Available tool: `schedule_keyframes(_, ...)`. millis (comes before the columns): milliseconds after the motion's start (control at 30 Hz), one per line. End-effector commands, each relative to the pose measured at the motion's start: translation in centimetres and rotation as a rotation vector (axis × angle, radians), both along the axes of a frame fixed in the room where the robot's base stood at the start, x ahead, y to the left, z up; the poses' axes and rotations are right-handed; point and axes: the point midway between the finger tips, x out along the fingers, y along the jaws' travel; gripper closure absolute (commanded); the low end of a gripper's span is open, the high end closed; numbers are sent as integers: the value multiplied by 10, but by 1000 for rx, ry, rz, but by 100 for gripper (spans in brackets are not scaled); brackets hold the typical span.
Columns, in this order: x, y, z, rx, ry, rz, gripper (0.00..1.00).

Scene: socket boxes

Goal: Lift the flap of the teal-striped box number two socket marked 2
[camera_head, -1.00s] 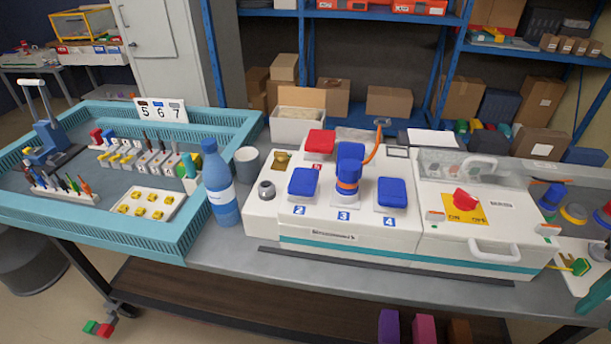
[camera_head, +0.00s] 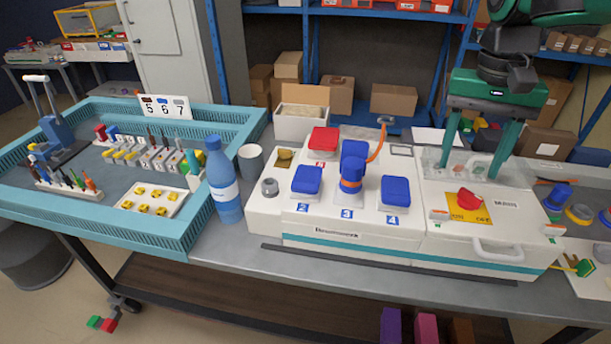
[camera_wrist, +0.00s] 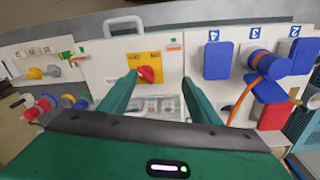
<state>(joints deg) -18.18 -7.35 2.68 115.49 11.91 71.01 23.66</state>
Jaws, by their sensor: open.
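The teal-striped box (camera_head: 330,236) stands on the grey workbench, with several sockets on its top. The socket marked 2 has a blue flap (camera_head: 307,180), which lies shut at the left front, above the blue 2 label (camera_head: 302,208). In the wrist view this flap (camera_wrist: 304,56) shows at the far right. My gripper (camera_head: 471,176) is open and empty. Its green fingers point down over the right-hand box with the red switch, to the right of the socket 2 flap. The wrist view shows the two fingers (camera_wrist: 154,80) either side of the red switch (camera_wrist: 147,74).
A blue plug (camera_head: 351,178) with an orange cable stands in socket 3, beside the flap. The blue flap of socket 4 (camera_head: 395,191) and a red flap (camera_head: 323,139) are nearby. A blue bottle (camera_head: 223,185) and grey cup (camera_head: 251,162) stand to the left.

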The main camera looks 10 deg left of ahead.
Motion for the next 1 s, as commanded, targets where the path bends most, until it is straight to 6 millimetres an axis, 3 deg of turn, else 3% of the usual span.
schedule_keyframes(33,8,39,6,3,-1,44,43)
schedule_keyframes(200,8,160,23,25,5,146,43)
schedule_keyframes(300,-4,219,30,40,12,191,43)
schedule_keyframes(400,-18,261,34,53,21,222,43)
schedule_keyframes(500,-28,285,36,60,27,240,43)
schedule_keyframes(667,-32,295,32,63,30,246,43)
schedule_keyframes(1000,-32,293,-21,61,32,246,43)
